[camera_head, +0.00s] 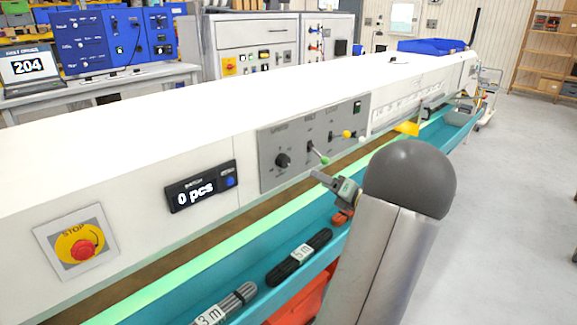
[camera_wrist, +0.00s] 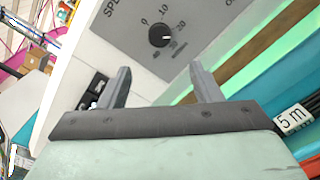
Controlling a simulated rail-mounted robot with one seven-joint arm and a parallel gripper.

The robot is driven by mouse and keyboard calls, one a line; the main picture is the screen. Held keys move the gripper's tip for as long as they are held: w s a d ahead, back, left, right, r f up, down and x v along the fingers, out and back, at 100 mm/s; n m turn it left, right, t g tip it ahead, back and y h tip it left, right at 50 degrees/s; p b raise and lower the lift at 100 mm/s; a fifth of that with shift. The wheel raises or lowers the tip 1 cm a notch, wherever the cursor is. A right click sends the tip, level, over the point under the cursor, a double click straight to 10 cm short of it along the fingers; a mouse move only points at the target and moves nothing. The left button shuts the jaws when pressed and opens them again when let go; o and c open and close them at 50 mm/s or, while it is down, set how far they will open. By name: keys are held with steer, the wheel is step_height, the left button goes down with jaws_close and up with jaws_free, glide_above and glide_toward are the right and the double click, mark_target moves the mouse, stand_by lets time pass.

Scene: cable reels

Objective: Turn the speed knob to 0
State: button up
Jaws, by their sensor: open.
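The black round speed knob (camera_head: 283,160) is on the grey control panel (camera_head: 268,183) on the front of the long white machine. In the wrist view the knob (camera_wrist: 160,36) sits beyond my fingertips, with a dial marked 0 to 40 around it. Its white mark points right in that view, on the 20–30 side, away from the 0; the exact value is hard to read. My gripper (camera_wrist: 160,72) is open and empty, with the knob ahead between the lines of its two fingers, not touching. In the head view my gripper (camera_head: 322,178) is below and right of the knob.
A green-tipped lever (camera_head: 323,160) and yellow-tipped lever (camera_head: 346,134) stick out right of the knob. A counter display (camera_head: 201,187) reads 0 pcs. The red stop button (camera_head: 82,250) is far left. Cable bundles (camera_head: 300,256) lie in the teal trough below.

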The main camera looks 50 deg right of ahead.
mark_target(286, 163)
steer(key=w, duration=0.4)
steer(key=w+d, duration=0.1)
steer(key=w, duration=0.8)
steer(key=shift+w+d+p, duration=0.25)
steer(key=shift+w+p, duration=0.05)
steer(key=shift+c, duration=0.2)
steer(key=c, duration=0.9)
